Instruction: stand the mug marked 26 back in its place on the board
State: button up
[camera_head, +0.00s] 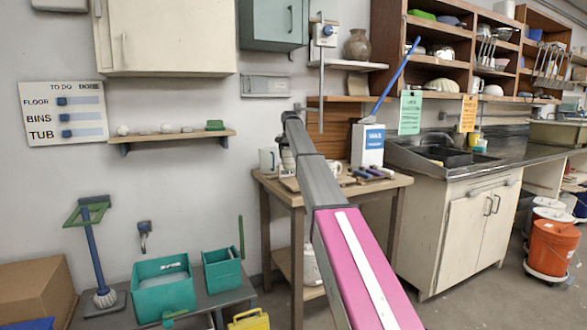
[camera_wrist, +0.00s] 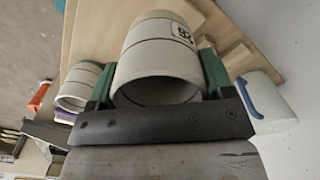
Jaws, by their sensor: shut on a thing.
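The pale mug marked 26 (camera_wrist: 155,62) is between the green fingers of my gripper (camera_wrist: 157,82) in the wrist view. Its label appears upside down there, and its open end faces the camera. My gripper is shut on it. The wooden board (camera_wrist: 88,38) shows behind the mug; I cannot tell whether they touch. In the head view, my arm reaches over the wooden table (camera_head: 283,195) and hides most of the gripper and the held mug.
A second pale mug (camera_wrist: 74,92) stands left of the held one in the wrist view. In the head view, a white box (camera_head: 367,146) and several dark-handled tools (camera_head: 372,173) are on the table's right.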

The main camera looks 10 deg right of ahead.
jog(key=shift+w+d+f, duration=0.35)
jog(key=shift+w+f, duration=0.15)
jog(key=shift+f, duration=0.55)
jog(key=shift+w+d+f, duration=0.4)
jog(key=shift+w+f, duration=0.1)
jog(key=shift+f, duration=0.5)
jog(key=shift+w+d+f, duration=0.35)
jog(key=shift+w+f, duration=0.15)
jog(key=shift+f, duration=0.55)
jog(key=o, duration=1.1)
jog(key=shift+f, duration=0.15)
notch_tip(320, 180, up, 12)
jog(key=shift+r, duration=0.2)
